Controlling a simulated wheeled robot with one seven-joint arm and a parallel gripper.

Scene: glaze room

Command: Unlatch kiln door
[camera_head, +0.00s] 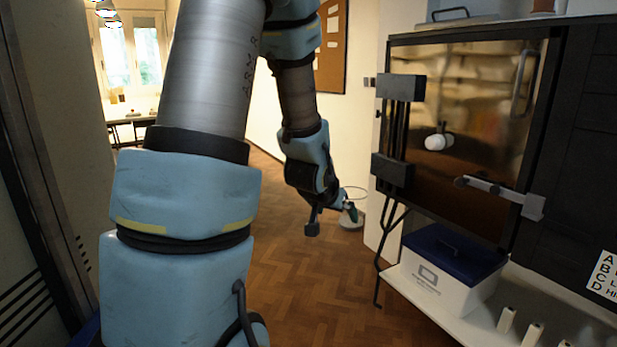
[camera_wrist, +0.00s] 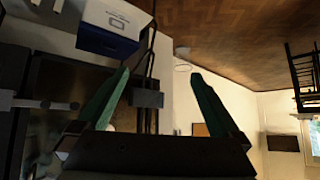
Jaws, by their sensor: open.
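The kiln door (camera_head: 475,95) is a shiny brown panel in a dark frame at the right of the head view, and looks closed. A grey latch bar (camera_head: 500,190) lies across its lower right part, with a dark knob at its left end and a bracket at its right. The bar also shows at the left edge of the wrist view (camera_wrist: 35,103). My gripper (camera_head: 333,218) is open and empty, left of the kiln and apart from the latch. Its two green fingers are spread in the wrist view (camera_wrist: 160,76).
A white box with a blue lid (camera_head: 440,285) stands on a shelf below the door. Dark hinge-like blocks (camera_head: 400,88) stick out at the door's left. A white knob (camera_head: 438,142) protrudes from the door. Open wooden floor (camera_head: 300,280) lies left of the kiln.

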